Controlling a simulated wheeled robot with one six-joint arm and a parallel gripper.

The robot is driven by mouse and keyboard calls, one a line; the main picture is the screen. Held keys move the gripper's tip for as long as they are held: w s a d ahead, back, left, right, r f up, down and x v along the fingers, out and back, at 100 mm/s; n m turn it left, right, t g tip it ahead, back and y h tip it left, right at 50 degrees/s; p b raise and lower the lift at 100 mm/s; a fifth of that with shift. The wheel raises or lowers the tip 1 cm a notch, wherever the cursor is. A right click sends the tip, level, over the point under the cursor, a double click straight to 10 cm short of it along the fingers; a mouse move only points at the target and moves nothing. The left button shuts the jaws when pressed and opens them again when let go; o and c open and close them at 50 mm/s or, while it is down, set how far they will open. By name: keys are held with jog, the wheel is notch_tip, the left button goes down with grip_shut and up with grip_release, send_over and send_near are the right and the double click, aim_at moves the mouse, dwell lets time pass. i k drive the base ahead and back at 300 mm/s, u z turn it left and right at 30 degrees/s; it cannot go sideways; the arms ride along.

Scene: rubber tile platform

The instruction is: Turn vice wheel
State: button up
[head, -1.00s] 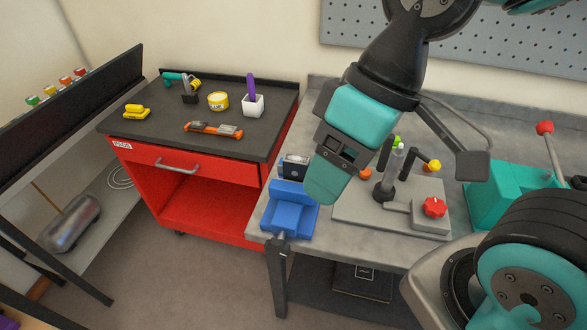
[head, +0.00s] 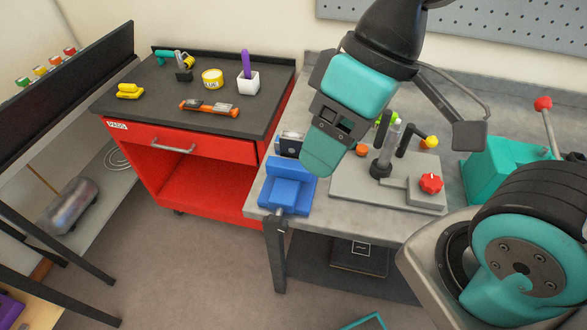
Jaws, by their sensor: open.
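The blue vice (head: 287,192) sits at the front left corner of the grey workbench (head: 345,222). A grey screw end with a small handle (head: 279,214) sticks out from the vice's front, over the bench edge. A round wheel rim is too small to make out there. My gripper (head: 321,158), teal and black, hangs pointing down just right of the vice in the picture and overlaps its upper right side. It appears above the vice, not touching the screw end. It is open, with nothing seen in it.
A grey fixture plate (head: 350,190) with posts and a red knob (head: 431,183) lies right of the vice. A teal machine with a red-tipped lever (head: 543,103) stands farther right. A red drawer cart (head: 205,145) is close on the left.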

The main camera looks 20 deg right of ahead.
aim_at(275, 224)
jog(key=z, duration=2.75)
jog(key=k, duration=1.7)
jog(key=u, duration=1)
